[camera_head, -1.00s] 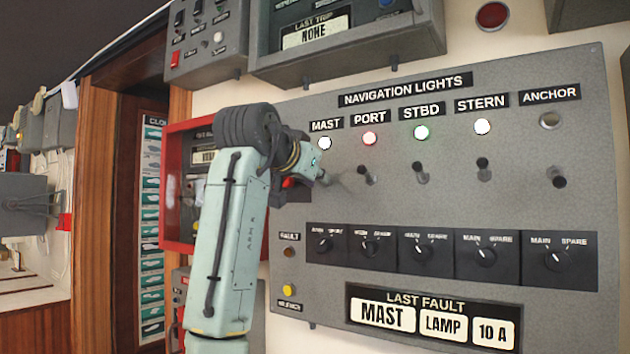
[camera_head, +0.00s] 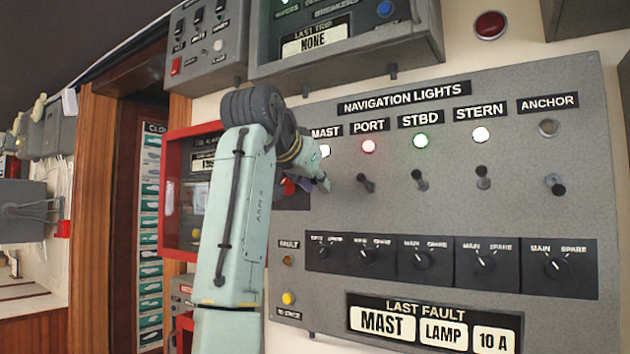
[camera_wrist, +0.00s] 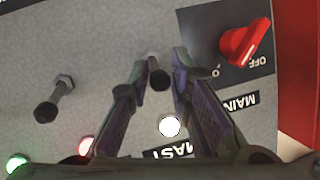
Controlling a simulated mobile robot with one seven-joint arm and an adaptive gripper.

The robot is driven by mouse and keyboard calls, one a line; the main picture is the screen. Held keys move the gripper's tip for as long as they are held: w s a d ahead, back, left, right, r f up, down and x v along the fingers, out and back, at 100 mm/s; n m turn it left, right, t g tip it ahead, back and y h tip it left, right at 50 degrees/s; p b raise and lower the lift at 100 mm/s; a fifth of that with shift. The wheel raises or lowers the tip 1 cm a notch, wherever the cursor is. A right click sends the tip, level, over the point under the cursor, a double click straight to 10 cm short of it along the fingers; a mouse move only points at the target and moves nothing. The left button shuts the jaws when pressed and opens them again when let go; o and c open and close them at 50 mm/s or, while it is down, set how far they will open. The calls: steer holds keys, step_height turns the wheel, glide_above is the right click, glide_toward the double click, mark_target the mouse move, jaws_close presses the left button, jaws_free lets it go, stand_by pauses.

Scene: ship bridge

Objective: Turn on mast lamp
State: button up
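The mast lamp (camera_head: 325,150) glows white under the MAST label (camera_head: 326,131) on the grey navigation lights panel. It also glows white in the wrist view (camera_wrist: 169,126). My gripper (camera_head: 322,184) is at the panel just below that lamp. In the wrist view, which shows the labels upside down, my gripper (camera_wrist: 158,68) has its two fingers apart. The mast toggle switch (camera_wrist: 158,80) stands between the fingertips, with gaps showing on both sides. My gripper hides this toggle in the head view.
The port toggle (camera_head: 366,184) stands close to the right of my gripper. The red MAIN rotary switch (camera_wrist: 245,42) lies on the other side. Below are MAIN/SPARE selectors (camera_head: 323,251) and a last fault plate (camera_head: 433,325) reading MAST LAMP 10 A. The anchor lamp (camera_head: 548,127) is dark.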

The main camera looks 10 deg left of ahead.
steer(key=o, duration=0.3)
steer(key=v, duration=1.2)
stand_by(0.3)
